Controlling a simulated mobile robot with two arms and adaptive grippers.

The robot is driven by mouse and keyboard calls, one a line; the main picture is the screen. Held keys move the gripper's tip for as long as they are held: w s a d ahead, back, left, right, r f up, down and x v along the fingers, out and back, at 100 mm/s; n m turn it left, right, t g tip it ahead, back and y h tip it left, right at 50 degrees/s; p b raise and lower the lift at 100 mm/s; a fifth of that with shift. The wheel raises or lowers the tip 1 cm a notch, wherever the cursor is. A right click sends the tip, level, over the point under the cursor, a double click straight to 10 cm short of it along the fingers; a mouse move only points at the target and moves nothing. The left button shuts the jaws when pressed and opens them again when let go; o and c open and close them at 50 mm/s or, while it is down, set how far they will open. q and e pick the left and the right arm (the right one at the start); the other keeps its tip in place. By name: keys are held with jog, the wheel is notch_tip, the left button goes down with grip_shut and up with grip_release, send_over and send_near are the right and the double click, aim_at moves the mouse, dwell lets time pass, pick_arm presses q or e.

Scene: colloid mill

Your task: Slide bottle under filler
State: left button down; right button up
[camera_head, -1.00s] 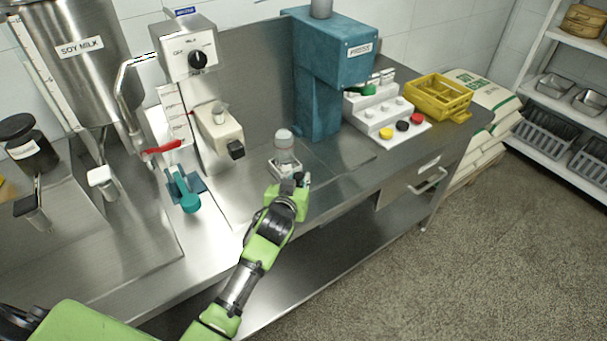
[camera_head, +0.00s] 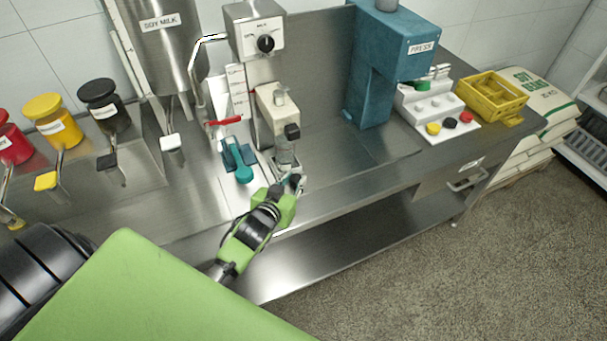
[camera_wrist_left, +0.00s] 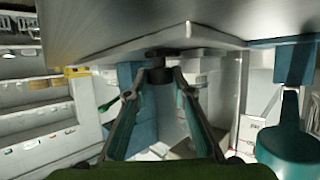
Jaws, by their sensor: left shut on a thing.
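A small clear bottle (camera_head: 284,154) stands upright on a small light holder (camera_head: 298,173) on the steel counter in the head view. The cream filler (camera_head: 271,118) with its dark nozzle (camera_head: 292,131) is just above; the nozzle overlaps the bottle's top, so I cannot tell if they touch or line up exactly. My left gripper (camera_head: 292,184) is shut on the bottle low down from the front, its fingertips partly hidden. My right gripper is out of view.
A teal lever (camera_head: 241,172) sits close left of the gripper. The blue press (camera_head: 372,85), button panel (camera_head: 436,108) and yellow crate (camera_head: 492,98) are to the right. Bare counter (camera_head: 350,165) lies between filler and press. Several capped jars stand at the left.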

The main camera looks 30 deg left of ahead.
pick_arm(q)
jog(key=shift+s+a, duration=0.15)
jog(key=shift+s, duration=0.05)
jog(key=shift+f, duration=0.1)
jog(key=shift+a, duration=0.1)
jog(key=c, duration=2)
grip_release()
jog(key=shift+s+a, duration=0.1)
jog(key=shift+s, duration=0.05)
jog(key=shift+s+r, duration=0.25)
jog(key=shift+s, duration=0.25)
jog(key=v, duration=1.1)
